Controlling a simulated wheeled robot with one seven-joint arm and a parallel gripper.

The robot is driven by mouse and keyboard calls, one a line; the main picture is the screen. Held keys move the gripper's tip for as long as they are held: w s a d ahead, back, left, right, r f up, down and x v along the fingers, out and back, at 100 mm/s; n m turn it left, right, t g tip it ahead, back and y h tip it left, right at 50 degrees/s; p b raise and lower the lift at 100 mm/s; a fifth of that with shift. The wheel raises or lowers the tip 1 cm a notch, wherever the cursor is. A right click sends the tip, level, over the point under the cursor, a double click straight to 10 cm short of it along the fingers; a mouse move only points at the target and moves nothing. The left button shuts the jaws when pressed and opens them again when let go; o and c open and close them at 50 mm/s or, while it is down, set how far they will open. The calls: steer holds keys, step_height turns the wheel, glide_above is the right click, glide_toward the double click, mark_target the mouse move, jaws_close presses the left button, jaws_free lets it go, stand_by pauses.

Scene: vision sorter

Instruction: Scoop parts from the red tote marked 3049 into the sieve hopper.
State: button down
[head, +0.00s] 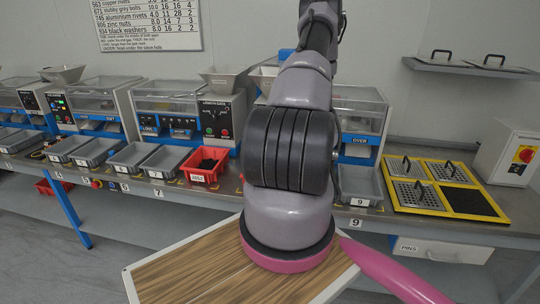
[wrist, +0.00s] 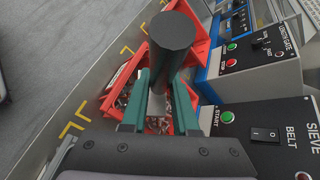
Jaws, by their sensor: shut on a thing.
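My gripper (wrist: 160,88) has teal fingers shut on a thick dark cylindrical handle (wrist: 172,32), seemingly the scoop's. A greyish piece shows between the fingers; the scoop's lower end is mostly hidden. Below and around it is a red tote (wrist: 108,104) holding small metallic and brownish parts; no number is readable on it. In the head view my arm hides the gripper and this tote. Another red tote (head: 196,177) with dark contents and a white label stands on the bench there. Grey hoppers (head: 222,79) top the machines; I cannot tell which one is the sieve's.
A control panel (wrist: 270,140) lettered SIEVE and BELT stands close right of the gripper. Grey bins (head: 130,157) line the bench front. A yellow-framed board with sieve plates (head: 440,187) lies at right. A wooden-topped surface (head: 190,270) is in front.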

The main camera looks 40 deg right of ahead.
steer(key=shift+w+d+f, duration=0.1)
steer(key=shift+w+f, duration=0.15)
steer(key=shift+f, duration=0.3)
steer(key=shift+w+d+f, duration=0.1)
steer(key=shift+w+f, duration=0.15)
steer(key=shift+f, duration=0.3)
steer(key=shift+s+f+n+t, duration=0.15)
steer(key=shift+f+n+t, duration=0.15)
steer(key=shift+f+t, duration=0.45)
steer(key=shift+s+a+r+n+t, duration=0.2)
steer(key=shift+s+r+n+t, duration=0.15)
steer(key=shift+s+r, duration=0.1)
steer(key=shift+s+a+r+n+t, duration=0.25)
steer(key=shift+s+r+t, duration=0.1)
steer(key=shift+s, duration=0.1)
steer(key=shift+n+t, duration=0.8)
steer(key=shift+t, duration=0.15)
steer(key=shift+s+a+r, duration=0.15)
steer(key=shift+s+r, duration=0.2)
steer(key=shift+r, duration=0.45)
steer(key=shift+s+a+r, duration=0.15)
steer(key=shift+s+r, duration=0.2)
steer(key=shift+r, duration=0.4)
steer(key=shift+s+a+r, duration=0.15)
steer(key=shift+s+r, duration=0.2)
steer(key=shift+r, duration=0.45)
